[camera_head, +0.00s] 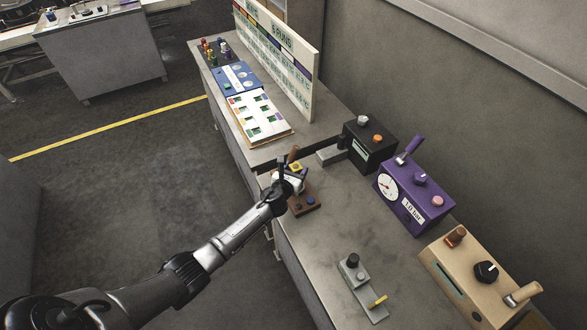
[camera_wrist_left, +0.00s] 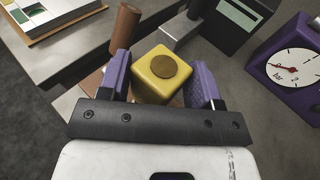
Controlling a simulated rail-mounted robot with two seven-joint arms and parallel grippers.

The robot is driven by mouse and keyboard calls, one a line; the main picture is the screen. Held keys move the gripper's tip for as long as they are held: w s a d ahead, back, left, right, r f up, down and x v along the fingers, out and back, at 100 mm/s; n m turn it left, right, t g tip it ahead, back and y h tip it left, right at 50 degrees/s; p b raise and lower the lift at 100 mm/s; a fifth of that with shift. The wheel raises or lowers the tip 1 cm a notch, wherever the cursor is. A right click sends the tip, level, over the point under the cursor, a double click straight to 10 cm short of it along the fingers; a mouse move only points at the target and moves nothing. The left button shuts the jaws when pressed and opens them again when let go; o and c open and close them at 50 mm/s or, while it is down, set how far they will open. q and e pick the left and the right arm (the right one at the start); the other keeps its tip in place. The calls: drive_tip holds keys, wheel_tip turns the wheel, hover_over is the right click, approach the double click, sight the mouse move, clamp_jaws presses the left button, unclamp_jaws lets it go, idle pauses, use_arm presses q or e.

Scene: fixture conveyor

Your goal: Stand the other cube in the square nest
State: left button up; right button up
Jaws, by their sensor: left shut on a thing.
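My left gripper (camera_head: 293,176) is shut on a yellow cube (camera_wrist_left: 162,75). In the left wrist view the cube sits between the two purple fingers (camera_wrist_left: 162,82), with a round brown spot on its face. In the head view the yellow cube (camera_head: 296,167) shows just past the fingers. A brown fixture block (camera_head: 304,204) with dark round features lies under and beside the gripper on the bench; its brown edge also shows in the left wrist view (camera_wrist_left: 90,74). I cannot make out the square nest. Whether the cube touches the fixture is hidden. My right gripper is not in view.
A brown upright cylinder (camera_wrist_left: 125,24) stands close by the left finger. A black box (camera_head: 370,147), a purple gauge box (camera_head: 405,195) and a beige box (camera_head: 475,275) line the wall side. A grey fixture (camera_head: 354,270) stands nearer. Bench surface between is clear.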

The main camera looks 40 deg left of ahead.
use_arm(q)
drive_tip(key=shift+w+d+r, duration=0.1)
drive_tip(key=shift+w, duration=0.05)
drive_tip(key=shift+f+b, duration=2.5)
drive_tip(key=shift+f, duration=0.25)
drive_tip(key=shift+f+b, duration=1.05)
drive_tip(key=shift+f, duration=0.1)
drive_tip(key=o, duration=1.1)
drive_tip(key=shift+o, duration=0.7)
drive_tip(key=o, duration=0.5)
drive_tip(key=shift+c, duration=0.2)
